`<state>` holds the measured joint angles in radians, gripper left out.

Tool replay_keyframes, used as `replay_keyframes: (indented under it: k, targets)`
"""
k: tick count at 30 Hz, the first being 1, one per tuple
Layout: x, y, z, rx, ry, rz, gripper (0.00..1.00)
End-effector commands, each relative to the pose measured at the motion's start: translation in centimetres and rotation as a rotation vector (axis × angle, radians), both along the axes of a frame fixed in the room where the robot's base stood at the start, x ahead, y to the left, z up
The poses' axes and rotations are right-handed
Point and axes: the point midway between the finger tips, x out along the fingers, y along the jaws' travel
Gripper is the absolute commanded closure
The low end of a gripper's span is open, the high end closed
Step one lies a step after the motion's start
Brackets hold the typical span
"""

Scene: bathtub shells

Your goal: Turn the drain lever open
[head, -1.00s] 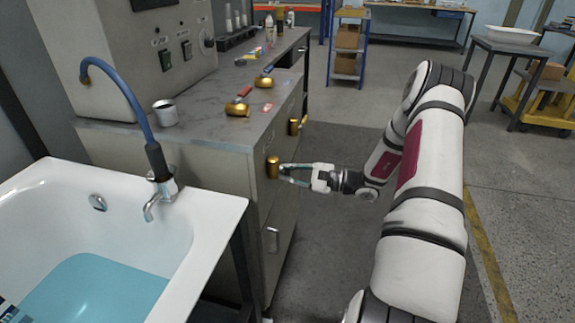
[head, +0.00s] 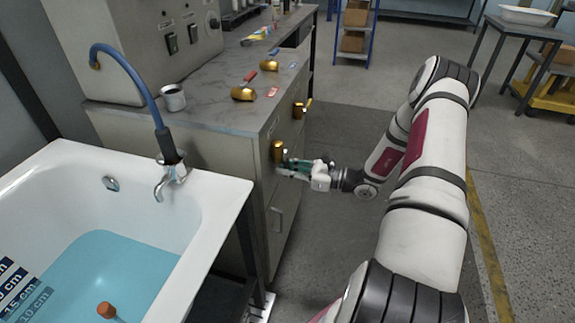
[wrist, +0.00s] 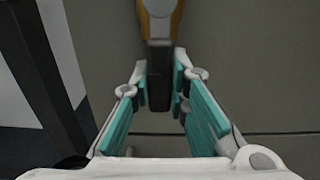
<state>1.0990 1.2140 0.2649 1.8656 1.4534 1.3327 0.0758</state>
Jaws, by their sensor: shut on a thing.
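A gold fitting (head: 278,150) sits on the side of the grey cabinet, right of the white bathtub (head: 215,190). In the wrist view its gold body (wrist: 176,22) shows at the top, with a dark lever (wrist: 159,75) pointing down toward me. I take this to be the drain lever. My gripper (head: 287,168) reaches it from the right. In the wrist view the teal-padded fingers (wrist: 163,88) are shut on the lever, one on each side. The lever's far end against the cabinet is partly hidden.
A second gold fitting (head: 299,110) is farther along the cabinet. The tub holds blue water (head: 120,265) and an orange-topped object (head: 107,310). A metal cup (head: 173,97) is on the counter.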

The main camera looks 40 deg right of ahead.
Motion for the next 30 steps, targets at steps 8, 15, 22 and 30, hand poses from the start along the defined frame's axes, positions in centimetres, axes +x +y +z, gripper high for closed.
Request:
replay_keyframes:
  k: [8,15,22,30]
  targets:
    - [-0.27,0.14,-0.18,0.031,0.029,-0.001,1.00]
    - [-0.30,0.18,-0.21,0.033,0.031,-0.001,1.00]
    - [-0.29,0.20,-0.19,0.033,0.029,0.000,0.63]
    - [-0.22,0.17,-0.07,0.032,0.026,0.000,0.63]
